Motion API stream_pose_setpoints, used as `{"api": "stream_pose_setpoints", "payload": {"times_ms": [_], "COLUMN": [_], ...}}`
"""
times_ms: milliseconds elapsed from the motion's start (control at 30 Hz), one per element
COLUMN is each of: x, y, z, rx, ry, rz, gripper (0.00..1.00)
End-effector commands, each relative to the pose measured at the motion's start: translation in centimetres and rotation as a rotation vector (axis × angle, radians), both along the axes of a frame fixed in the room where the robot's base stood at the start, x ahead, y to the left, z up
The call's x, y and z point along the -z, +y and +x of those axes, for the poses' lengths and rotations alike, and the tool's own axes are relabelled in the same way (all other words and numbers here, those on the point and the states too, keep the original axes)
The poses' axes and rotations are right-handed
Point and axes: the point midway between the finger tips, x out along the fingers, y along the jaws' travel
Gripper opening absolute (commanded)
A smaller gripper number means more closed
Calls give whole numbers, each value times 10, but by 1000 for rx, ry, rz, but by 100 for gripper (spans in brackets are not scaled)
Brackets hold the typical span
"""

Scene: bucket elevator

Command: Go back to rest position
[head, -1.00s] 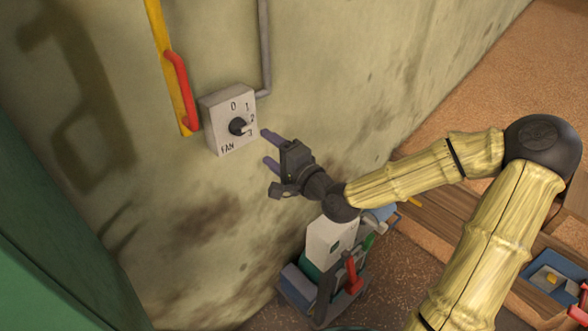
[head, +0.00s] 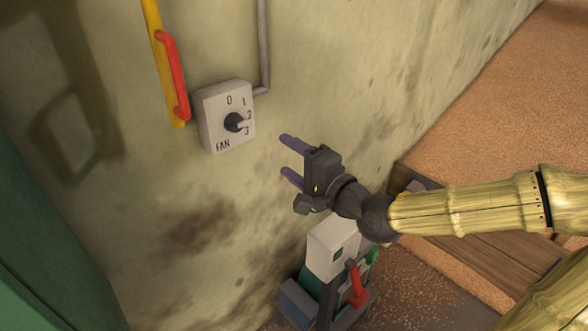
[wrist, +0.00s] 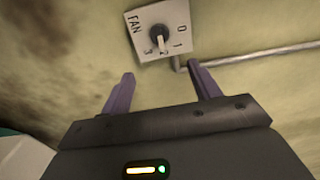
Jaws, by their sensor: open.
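My gripper (head: 289,159) is open and empty, its two purple fingers apart. In the head view it is to the right of and a little below the fan switch box (head: 225,117), with a clear gap between them. The box is light grey, on the wall, marked FAN, 0, 1, 2, 3.
A red handle (head: 173,75) on a yellow bar is left of the box. A grey conduit (head: 264,45) runs up the wall. Below my gripper is a machine with a pale box (head: 331,247) and a red lever (head: 356,284). A green panel (head: 40,265) is at left.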

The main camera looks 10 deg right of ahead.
Motion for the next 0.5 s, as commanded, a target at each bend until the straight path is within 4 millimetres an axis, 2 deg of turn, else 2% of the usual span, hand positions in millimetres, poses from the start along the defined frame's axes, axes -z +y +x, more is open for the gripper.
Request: {"api": "stream_pose_setpoints", "payload": {"times_ms": [500], "x": [3], "y": [0], "z": [-3], "rx": [-3], "ry": [7], "rz": [-12], "gripper": [62]}}
